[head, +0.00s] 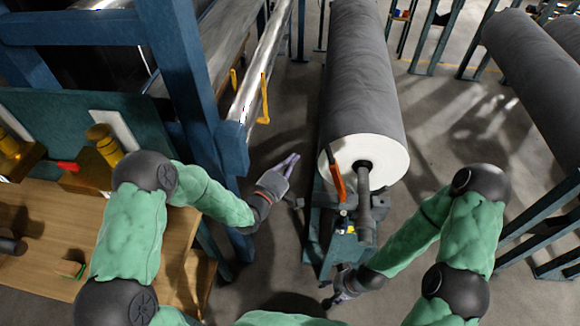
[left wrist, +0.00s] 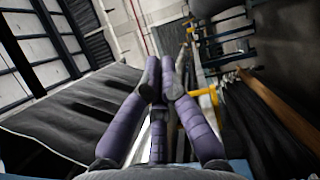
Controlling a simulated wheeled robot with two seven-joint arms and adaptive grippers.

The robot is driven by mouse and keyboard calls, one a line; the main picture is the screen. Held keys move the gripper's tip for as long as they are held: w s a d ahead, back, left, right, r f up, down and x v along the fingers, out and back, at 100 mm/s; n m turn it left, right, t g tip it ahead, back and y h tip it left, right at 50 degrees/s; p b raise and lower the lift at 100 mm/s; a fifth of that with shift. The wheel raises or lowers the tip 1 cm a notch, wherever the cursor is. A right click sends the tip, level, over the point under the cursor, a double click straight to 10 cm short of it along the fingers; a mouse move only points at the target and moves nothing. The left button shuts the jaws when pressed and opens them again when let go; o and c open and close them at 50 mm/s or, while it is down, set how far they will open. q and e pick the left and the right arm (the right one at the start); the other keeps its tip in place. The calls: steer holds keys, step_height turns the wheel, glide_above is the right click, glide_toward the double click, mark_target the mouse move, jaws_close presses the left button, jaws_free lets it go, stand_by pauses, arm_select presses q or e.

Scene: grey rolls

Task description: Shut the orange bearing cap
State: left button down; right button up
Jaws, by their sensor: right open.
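The orange bearing cap (head: 336,175) stands raised and tilted at the near end of the big grey roll (head: 365,80), left of the roll's shaft (head: 365,180). It looks open, swung up from its bearing stand (head: 340,228). My left gripper (head: 291,160) is left of the cap and apart from it, with nothing seen in its fingers. Its purple fingers show in the left wrist view (left wrist: 160,75), tips close together; I cannot tell whether it is shut. My right gripper (head: 335,293) is open, low beside the foot of the stand and below the cap.
A blue frame (head: 175,70) with a shiny bar and yellow brackets (head: 265,98) stands left of my left gripper. A wooden bench (head: 150,245) is at the lower left. More grey rolls (head: 530,75) and blue stands are at the right. Bare floor lies between frame and roll.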

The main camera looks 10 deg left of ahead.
arm_select(q)
steer(key=w+d+b, duration=0.2)
steer(key=w+d, duration=0.2)
steer(key=d, duration=0.2)
steer(key=shift+w+d+r, duration=0.25)
steer(key=shift+r, duration=0.1)
steer(key=shift+d+r, duration=0.1)
